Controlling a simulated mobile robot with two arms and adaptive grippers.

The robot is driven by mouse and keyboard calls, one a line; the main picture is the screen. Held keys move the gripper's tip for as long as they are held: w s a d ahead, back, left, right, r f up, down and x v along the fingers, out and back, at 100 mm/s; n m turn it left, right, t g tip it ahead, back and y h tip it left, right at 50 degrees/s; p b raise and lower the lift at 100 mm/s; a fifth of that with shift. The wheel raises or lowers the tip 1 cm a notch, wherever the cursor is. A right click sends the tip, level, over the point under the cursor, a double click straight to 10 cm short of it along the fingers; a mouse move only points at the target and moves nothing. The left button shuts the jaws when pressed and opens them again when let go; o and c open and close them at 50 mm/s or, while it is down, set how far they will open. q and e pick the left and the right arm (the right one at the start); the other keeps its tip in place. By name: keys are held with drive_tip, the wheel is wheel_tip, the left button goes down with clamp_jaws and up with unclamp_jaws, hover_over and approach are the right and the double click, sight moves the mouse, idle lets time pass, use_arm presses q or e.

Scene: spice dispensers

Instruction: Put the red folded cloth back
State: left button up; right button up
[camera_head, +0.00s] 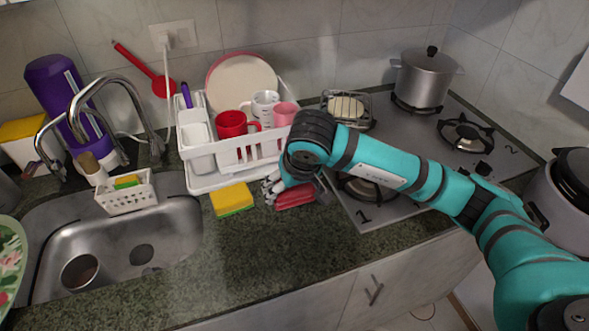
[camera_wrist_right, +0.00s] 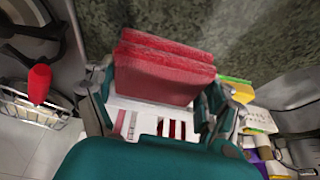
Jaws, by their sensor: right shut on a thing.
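The red folded cloth (camera_head: 296,195) is at the counter between the yellow sponge and the stove, just in front of the dish rack. In the right wrist view the red cloth (camera_wrist_right: 160,70) fills the space between the fingers, its folded layers showing. My right gripper (camera_head: 274,188) is shut on it; the fingers also show at both sides of the cloth in the wrist view (camera_wrist_right: 157,95). I cannot tell whether the cloth touches the counter. My left gripper is in neither view.
A yellow and green sponge (camera_head: 232,199) lies left of the cloth. The white dish rack (camera_head: 205,178) with mugs and a plate stands behind. The sink (camera_head: 180,225) is at left, the stove (camera_head: 400,140) at right. The counter in front (camera_head: 260,250) is clear.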

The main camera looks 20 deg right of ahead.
drive_tip(key=w, duration=0.2)
drive_tip(key=w+d+p, duration=0.1)
drive_tip(key=w, duration=0.1)
drive_tip(key=w+d, duration=0.1)
drive_tip(key=w, duration=0.2)
drive_tip(key=shift+d+f, duration=0.1)
drive_tip(key=shift+f, duration=0.25)
drive_tip(key=f+p, duration=0.2)
drive_tip(key=f, duration=0.1)
drive_tip(key=shift+w+d, duration=0.15)
drive_tip(key=shift+w, duration=0.05)
drive_tip(key=shift+f, duration=0.3)
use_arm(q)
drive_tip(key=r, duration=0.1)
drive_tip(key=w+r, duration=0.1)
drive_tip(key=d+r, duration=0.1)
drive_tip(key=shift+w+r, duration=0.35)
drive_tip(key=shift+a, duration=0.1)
use_arm(e)
drive_tip(key=shift+f, duration=0.2)
drive_tip(key=o, duration=0.9)
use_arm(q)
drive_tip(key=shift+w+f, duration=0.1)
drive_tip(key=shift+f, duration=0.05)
use_arm(e)
drive_tip(key=shift+o, duration=0.2)
drive_tip(key=shift+r, duration=0.1)
